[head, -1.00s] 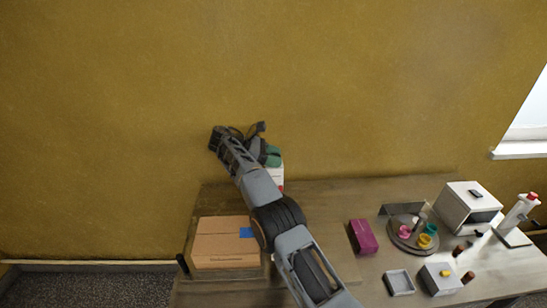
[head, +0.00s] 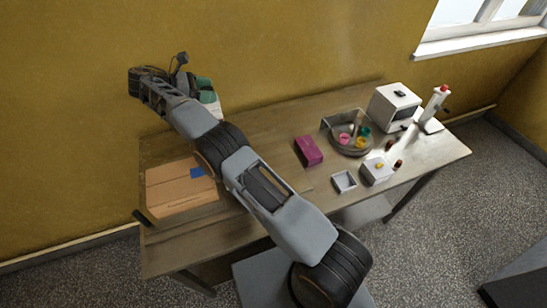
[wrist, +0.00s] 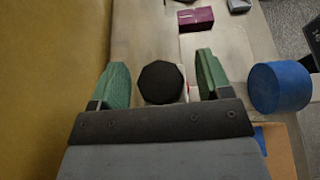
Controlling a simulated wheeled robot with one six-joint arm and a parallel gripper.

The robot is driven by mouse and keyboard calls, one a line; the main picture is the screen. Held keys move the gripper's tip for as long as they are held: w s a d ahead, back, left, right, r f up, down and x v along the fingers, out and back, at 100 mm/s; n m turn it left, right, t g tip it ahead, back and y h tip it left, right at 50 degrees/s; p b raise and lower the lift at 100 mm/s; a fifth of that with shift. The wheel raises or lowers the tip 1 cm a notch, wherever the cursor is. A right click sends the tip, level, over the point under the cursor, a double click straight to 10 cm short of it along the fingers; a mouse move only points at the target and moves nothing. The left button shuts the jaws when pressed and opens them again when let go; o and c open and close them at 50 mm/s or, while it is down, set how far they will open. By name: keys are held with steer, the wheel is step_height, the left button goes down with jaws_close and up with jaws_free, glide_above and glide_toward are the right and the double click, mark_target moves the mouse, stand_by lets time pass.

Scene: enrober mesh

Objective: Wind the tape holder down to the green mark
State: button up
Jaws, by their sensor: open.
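My gripper (head: 204,88) hangs at the far left of the table, near the wall. In the wrist view its two green fingers (wrist: 160,68) are apart. A dark many-sided knob (wrist: 160,83) shows between them, with visible gaps on both sides. A blue cylinder (wrist: 281,87), perhaps the tape roll, is right of the fingers in the wrist view. A white body (head: 211,102) shows just below the gripper in the head view, mostly hidden by it. I cannot make out a green mark or the tape holder's height.
A cardboard box (head: 181,192) with a blue patch lies at the table's left. A magenta box (head: 309,151), a round tray (head: 352,150) with coloured pieces, a white machine (head: 393,107) and small grey boxes stand right of my arm. The table (head: 265,122) behind the arm is clear.

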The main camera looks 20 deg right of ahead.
steer(key=shift+r+n+t, duration=0.1)
steer(key=shift+n+t, duration=0.3)
steer(key=shift+t, duration=0.1)
